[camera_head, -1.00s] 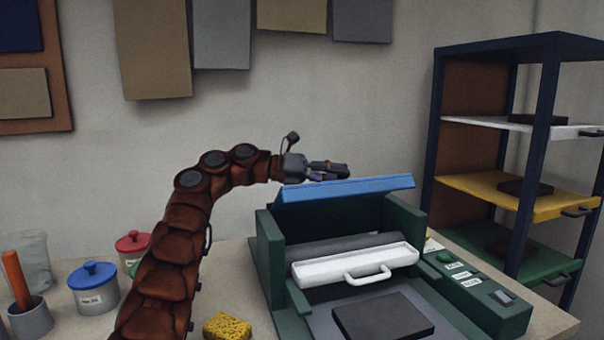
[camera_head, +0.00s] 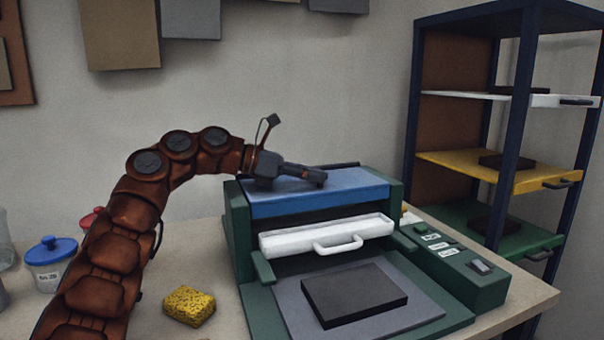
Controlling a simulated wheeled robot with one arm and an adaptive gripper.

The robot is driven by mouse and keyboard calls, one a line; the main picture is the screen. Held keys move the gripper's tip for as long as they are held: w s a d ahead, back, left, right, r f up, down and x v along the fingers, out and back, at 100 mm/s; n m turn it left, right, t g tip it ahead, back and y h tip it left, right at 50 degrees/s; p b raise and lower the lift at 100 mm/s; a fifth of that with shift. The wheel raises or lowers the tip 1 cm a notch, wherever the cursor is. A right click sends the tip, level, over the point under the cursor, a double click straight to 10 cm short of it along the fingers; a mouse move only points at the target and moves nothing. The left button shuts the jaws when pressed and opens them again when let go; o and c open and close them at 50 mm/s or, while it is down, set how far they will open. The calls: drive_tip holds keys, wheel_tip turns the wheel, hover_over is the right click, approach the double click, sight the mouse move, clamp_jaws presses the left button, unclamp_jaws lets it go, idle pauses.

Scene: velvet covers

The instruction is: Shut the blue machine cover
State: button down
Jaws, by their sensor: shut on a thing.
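The blue machine cover (camera_head: 330,195) lies down across the top of the green machine (camera_head: 236,232), close to level between its side walls. A narrow dark gap shows under its front edge, above the white handled tray (camera_head: 295,238). My gripper (camera_head: 318,178) reaches in from the left and rests at the cover's upper surface. Its fingers look closed together. Whether they pinch any part of the cover is hard to see from this side.
A dark block (camera_head: 350,292) lies on the grey plate in front of the machine. A yellow sponge (camera_head: 188,305) and a blue-lidded jar (camera_head: 50,262) stand on the left. A control box (camera_head: 455,262) sits at the right, with a shelf rack (camera_head: 470,165) behind.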

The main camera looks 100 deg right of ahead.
drive_tip(key=shift+w+f, duration=0.1)
drive_tip(key=shift+f, duration=0.05)
idle(0.3)
drive_tip(key=c, duration=1)
unclamp_jaws()
drive_tip(key=shift+w+d, duration=0.1)
drive_tip(key=shift+o, duration=0.9)
wheel_tip(320, 180, up, 3)
hover_over(258, 189)
drive_tip(key=shift+a+r, duration=0.2)
drive_tip(key=shift+d, duration=0.1)
